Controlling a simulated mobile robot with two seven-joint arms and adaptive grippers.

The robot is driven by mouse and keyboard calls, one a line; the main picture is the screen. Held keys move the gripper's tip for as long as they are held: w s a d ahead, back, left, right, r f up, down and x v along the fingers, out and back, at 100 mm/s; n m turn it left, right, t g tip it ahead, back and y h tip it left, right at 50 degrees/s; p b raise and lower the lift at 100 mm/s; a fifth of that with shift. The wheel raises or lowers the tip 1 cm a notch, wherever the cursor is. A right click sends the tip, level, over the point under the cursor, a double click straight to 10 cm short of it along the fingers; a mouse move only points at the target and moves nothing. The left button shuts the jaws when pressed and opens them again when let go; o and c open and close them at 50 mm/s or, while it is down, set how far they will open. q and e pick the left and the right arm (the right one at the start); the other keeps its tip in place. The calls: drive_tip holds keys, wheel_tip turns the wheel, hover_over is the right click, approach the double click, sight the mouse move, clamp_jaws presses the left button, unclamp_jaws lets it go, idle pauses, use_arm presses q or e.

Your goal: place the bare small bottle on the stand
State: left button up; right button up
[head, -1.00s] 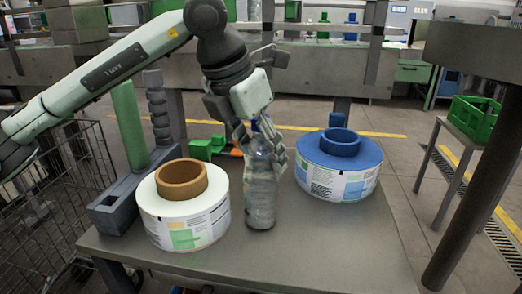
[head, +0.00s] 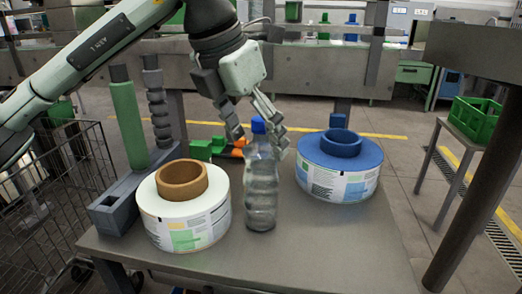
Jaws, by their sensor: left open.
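A clear small bottle (head: 261,190) with a blue cap stands upright on the grey table, between the two reels, and shows no label. My left gripper (head: 259,140) is just above it and open, its two fingers spread on either side of the cap with visible gaps. A long grey block (head: 128,197), which looks like a stand, lies at the table's left side; its front end has an open square socket and nothing is in it. My right gripper is not in view.
A white label reel (head: 186,222) with a brown core is left of the bottle, and a blue reel (head: 338,170) is to its right. A green post (head: 129,122) and a grey ribbed post (head: 158,110) rise by the block. Green blocks (head: 202,149) lie behind. The front right tabletop is clear.

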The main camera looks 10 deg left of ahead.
use_arm(q)
drive_tip(key=v, duration=0.7)
drive_tip(key=shift+s+a+r, duration=0.2)
drive_tip(key=shift+s+r, duration=0.05)
drive_tip(key=shift+r, duration=0.35)
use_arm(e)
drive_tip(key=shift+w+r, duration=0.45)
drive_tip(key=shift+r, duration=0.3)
use_arm(q)
drive_tip(key=shift+f, duration=0.1)
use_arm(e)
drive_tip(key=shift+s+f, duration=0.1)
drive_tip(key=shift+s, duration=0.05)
